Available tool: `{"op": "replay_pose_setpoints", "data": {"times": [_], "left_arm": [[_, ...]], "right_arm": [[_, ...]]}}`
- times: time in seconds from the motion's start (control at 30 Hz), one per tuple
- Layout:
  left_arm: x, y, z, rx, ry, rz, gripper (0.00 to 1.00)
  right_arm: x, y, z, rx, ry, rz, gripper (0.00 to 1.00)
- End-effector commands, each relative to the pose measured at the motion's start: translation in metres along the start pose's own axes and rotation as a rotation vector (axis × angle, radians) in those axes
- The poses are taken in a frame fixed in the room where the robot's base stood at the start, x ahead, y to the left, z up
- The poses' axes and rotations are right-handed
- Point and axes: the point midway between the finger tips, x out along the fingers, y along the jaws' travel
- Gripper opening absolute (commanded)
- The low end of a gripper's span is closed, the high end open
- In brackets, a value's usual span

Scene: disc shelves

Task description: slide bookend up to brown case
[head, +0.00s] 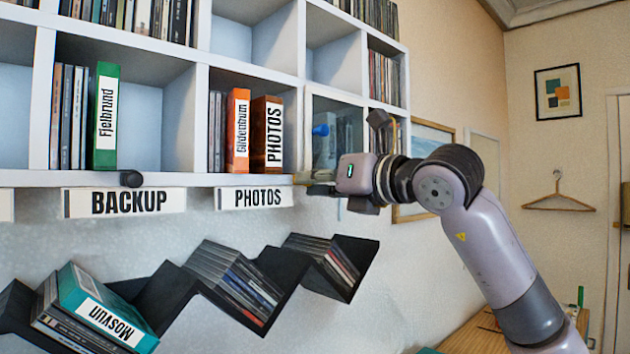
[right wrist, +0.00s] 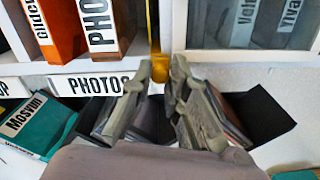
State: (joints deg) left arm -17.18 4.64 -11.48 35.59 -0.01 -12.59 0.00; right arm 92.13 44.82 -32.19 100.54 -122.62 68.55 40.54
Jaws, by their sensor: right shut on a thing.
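The brown case (head: 266,138) labelled PHOTOS stands upright beside an orange case (head: 237,130) on the shelf above the PHOTOS label; it also shows at the upper left of the right wrist view (right wrist: 103,25). A narrow amber-yellow piece, which I take for the bookend (right wrist: 154,35), stands right of the brown case, with a narrow gap between them. My right gripper (right wrist: 161,72) is at the shelf's front edge, shut on the bookend's lower end. My left gripper is not in view.
A white upright divider (right wrist: 178,38) stands close right of the bookend. A glass-fronted compartment with a blue knob (head: 321,130) is beyond it. Below, a black zigzag rack (head: 290,262) holds several discs. A green case (head: 106,120) stands further left.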

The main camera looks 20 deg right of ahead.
Motion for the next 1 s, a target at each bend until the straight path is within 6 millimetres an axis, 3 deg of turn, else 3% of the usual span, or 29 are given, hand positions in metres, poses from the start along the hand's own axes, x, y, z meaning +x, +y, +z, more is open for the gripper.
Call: {"op": "replay_pose_setpoints", "data": {"times": [0.3,0.57,0.6,0.9,1.0], "left_arm": [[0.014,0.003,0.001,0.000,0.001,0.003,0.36],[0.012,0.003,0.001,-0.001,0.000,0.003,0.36],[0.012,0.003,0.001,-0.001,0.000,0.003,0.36],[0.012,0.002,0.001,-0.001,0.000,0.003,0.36],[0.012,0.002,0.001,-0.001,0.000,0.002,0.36]], "right_arm": [[0.000,0.043,-0.013,-0.004,0.000,0.006,0.00],[0.000,0.045,-0.012,-0.002,0.000,0.002,0.00],[0.000,0.045,-0.011,-0.002,0.000,0.002,0.16],[0.000,0.044,-0.011,-0.002,-0.001,0.001,0.36],[0.000,0.044,-0.011,-0.002,-0.001,0.001,0.36]]}}
